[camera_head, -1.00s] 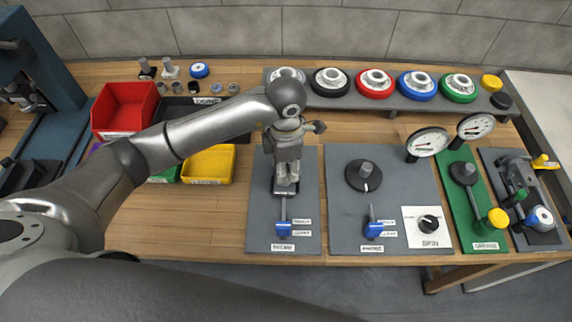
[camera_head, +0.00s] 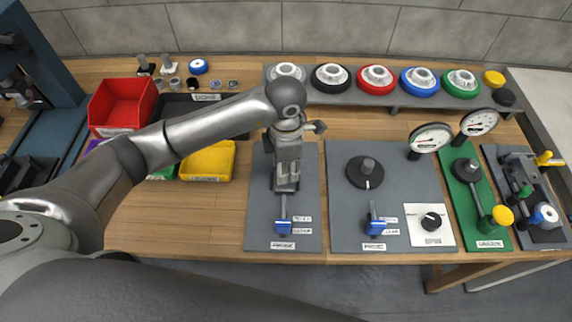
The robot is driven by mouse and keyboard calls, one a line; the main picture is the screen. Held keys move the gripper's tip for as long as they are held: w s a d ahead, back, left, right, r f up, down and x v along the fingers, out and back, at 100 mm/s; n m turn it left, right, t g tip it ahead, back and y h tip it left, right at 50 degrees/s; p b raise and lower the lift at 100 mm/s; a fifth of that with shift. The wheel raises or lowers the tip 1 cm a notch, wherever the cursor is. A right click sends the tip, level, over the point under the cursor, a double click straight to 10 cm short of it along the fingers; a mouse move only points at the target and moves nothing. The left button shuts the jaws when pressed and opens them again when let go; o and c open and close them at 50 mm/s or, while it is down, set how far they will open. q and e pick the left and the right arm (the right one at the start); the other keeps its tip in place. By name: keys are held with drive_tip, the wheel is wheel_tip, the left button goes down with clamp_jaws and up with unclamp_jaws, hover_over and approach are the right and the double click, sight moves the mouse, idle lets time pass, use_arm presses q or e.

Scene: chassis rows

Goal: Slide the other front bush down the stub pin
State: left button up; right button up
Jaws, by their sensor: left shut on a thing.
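My left gripper (camera_head: 286,182) points down over the left grey plate (camera_head: 262,215), behind the plate's blue-handled lever (camera_head: 283,227). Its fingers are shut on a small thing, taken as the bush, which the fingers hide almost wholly. The stub pin below is also hidden by the gripper, so I cannot tell how far the bush sits on it. Small round bush-like rings (camera_head: 175,83) lie at the back left, near the black tray. My right gripper is not in view.
A red bin (camera_head: 122,106) and a yellow bin (camera_head: 207,161) stand left of the plate. A rack (camera_head: 345,101) with several coloured wheels runs behind. A second grey plate (camera_head: 345,215) with a dark knob lies to the right, then a green plate (camera_head: 466,205) and gauges (camera_head: 430,138).

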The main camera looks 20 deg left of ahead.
use_arm(q)
drive_tip(key=o, duration=1.1)
drive_tip(key=shift+o, duration=0.2)
drive_tip(key=shift+r, duration=0.15)
wheel_tip(320, 180, up, 12)
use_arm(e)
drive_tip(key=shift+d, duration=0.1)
use_arm(q)
drive_tip(key=shift+s+f, duration=0.1)
drive_tip(key=shift+f, duration=0.1)
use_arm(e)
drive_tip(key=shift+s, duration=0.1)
